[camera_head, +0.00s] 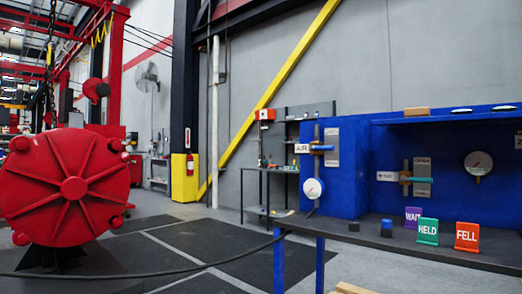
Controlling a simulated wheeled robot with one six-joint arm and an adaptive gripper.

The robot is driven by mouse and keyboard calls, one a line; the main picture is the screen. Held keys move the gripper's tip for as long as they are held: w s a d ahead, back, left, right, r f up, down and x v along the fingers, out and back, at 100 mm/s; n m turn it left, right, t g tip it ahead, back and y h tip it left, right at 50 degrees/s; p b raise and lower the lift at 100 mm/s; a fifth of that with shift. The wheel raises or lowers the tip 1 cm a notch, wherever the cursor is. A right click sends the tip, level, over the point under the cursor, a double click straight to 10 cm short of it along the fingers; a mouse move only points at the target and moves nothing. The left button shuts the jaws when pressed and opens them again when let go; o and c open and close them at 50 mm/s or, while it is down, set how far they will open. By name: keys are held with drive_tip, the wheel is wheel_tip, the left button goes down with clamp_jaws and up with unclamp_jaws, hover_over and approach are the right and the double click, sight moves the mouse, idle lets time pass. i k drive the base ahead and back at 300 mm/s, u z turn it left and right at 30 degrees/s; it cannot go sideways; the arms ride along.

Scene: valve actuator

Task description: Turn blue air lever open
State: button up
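The blue air lever (324,148) sits on the left end of the blue panel, beside a small white sign (302,148) that seems to read "AIR". Its blue handle points sideways to the right, across a grey plate (332,146) and an upright brass-coloured pipe. A round white gauge (313,188) is below it. A second lever with a blue handle (420,180) is further right, next to another small sign (387,176) too small to read surely. My gripper is not in view.
A dark bench (376,236) runs below the panel, with purple "WAIT" (412,217), green "HELD" (428,231) and orange "FELL" (467,236) signs. A big red ribbed wheel (74,187) stands left. A dark hose (150,276) crosses the floor. Open floor lies between.

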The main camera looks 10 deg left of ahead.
sight(312, 148)
drive_tip(key=z, duration=0.1)
drive_tip(key=i, duration=1.15)
drive_tip(key=u, duration=0.6)
